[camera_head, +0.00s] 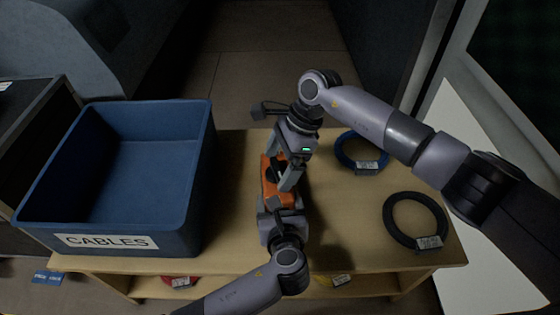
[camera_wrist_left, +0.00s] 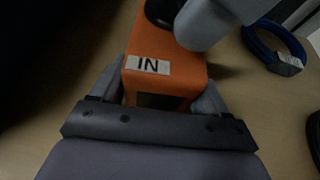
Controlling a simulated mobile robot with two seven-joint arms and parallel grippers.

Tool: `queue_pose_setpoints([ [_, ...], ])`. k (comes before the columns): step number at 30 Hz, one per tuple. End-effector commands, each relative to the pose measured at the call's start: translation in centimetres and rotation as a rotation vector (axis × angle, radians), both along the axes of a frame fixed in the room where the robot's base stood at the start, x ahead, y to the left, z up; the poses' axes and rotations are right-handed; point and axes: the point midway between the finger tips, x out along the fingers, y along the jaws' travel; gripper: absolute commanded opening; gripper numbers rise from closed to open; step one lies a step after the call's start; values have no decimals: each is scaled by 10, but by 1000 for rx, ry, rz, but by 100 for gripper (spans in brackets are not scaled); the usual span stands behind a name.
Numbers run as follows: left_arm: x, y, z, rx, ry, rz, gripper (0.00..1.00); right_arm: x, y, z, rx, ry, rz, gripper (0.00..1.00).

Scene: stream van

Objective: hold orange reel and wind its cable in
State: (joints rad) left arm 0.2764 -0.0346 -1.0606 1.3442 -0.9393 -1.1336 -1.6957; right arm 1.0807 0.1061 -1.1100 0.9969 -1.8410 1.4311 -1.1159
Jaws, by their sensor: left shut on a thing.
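The orange reel (camera_head: 268,187) stands on the wooden table, mostly covered by my two grippers. In the left wrist view the reel (camera_wrist_left: 165,83) shows an "IN" label and a black round part (camera_wrist_left: 160,12) on it. My left gripper (camera_head: 277,207) is shut on the reel from the near side, one finger on each side of it. My right gripper (camera_head: 284,172) comes down over the reel from the far right, at the black part. Its fingertips are partly hidden, so I cannot tell whether it grips anything. The reel's cable is not visible.
A blue bin (camera_head: 190,215) labelled "CABLES" stands at the left and looks empty. A blue cable coil (camera_head: 342,157) and a black coil (camera_head: 390,225), both tagged, lie on the right of the table (camera_head: 340,225). Red and yellow coils show partly below the front edge.

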Motion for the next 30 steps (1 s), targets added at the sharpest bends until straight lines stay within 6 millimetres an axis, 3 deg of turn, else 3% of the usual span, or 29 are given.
queue_pose_setpoints([
  [1, 0, 0, 1, -1, -3, -1, 38, 0, 0, 0, 0, 0, 0, 77],
  [3, 0, 0, 1, -1, -3, -1, 38, 0, 0, 0, 0, 0, 0, 54],
  [4, 0, 0, 1, -1, -3, -1, 38, 0, 0, 0, 0, 0, 0, 48],
  [11, 1, 0, 1, -1, -3, -1, 38, 0, -1, 0, -3, -1, -33, 48],
  [21, 0, 0, 1, 0, -2, 0, 38, -1, 0, 1, -3, -3, -242, 48],
  [30, 0, 0, 1, 1, -2, 1, 38, -2, 1, 1, -1, -1, -283, 48],
])
